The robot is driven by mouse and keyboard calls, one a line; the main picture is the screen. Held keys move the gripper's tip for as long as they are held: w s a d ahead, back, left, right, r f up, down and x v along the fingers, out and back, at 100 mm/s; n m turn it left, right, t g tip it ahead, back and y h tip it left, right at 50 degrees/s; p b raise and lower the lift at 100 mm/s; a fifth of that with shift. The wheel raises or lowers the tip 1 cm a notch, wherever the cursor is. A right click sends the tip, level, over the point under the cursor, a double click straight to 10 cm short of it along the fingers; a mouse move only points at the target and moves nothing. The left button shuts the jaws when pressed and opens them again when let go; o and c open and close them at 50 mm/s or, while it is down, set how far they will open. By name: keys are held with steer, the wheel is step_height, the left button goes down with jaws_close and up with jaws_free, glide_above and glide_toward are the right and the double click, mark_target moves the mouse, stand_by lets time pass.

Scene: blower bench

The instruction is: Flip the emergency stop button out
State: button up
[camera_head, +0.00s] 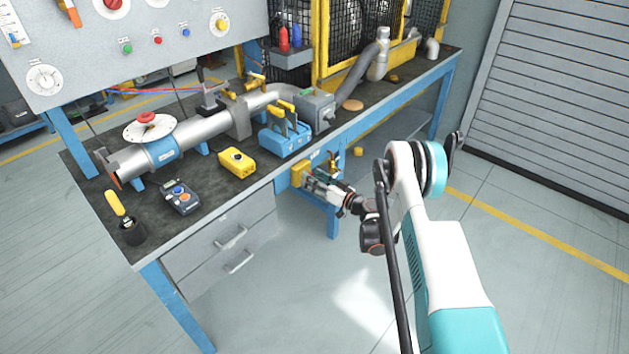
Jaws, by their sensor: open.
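A yellow box (298,174) is fixed to the blue front side of the bench (282,185), below the worktop. It looks like the emergency stop housing, but I see no red button on it; its face is small and partly hidden by my gripper. My gripper (310,182) reaches in from the right, its fingertips close to the box. The fingers are open. I cannot tell whether they touch the button or are around it.
The worktop carries a grey pipe (200,130), a blue clamp block (285,138), a yellow button box (237,161) and a handheld meter (180,196). Drawers (225,245) are left of my gripper. The floor at right (540,270) is clear.

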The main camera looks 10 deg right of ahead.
step_height(320, 180, up, 10)
stand_by(0.5)
stand_by(0.3)
steer(key=s+a+r+g+h, duration=0.1)
steer(key=s+a+r+g, duration=0.1)
steer(key=r, duration=0.4)
steer(key=s+a+r+g, duration=0.1)
steer(key=s+a+r, duration=0.1)
steer(key=r, duration=0.5)
steer(key=s+a+r+g+h, duration=0.2)
steer(key=s+r+h, duration=0.1)
steer(key=s+r, duration=0.7)
steer(key=s+d+m+g+h, duration=0.1)
steer(key=s+d+h, duration=0.2)
steer(key=s, duration=1.4)
steer(key=s+d+f+m+g+h, duration=0.1)
steer(key=s+d+h, duration=0.2)
steer(key=s, duration=1.4)
steer(key=shift+d+f+m+h, duration=0.15)
steer(key=shift+d+m+h, duration=0.15)
steer(key=shift+d, duration=0.05)
steer(key=shift+c, duration=0.2)
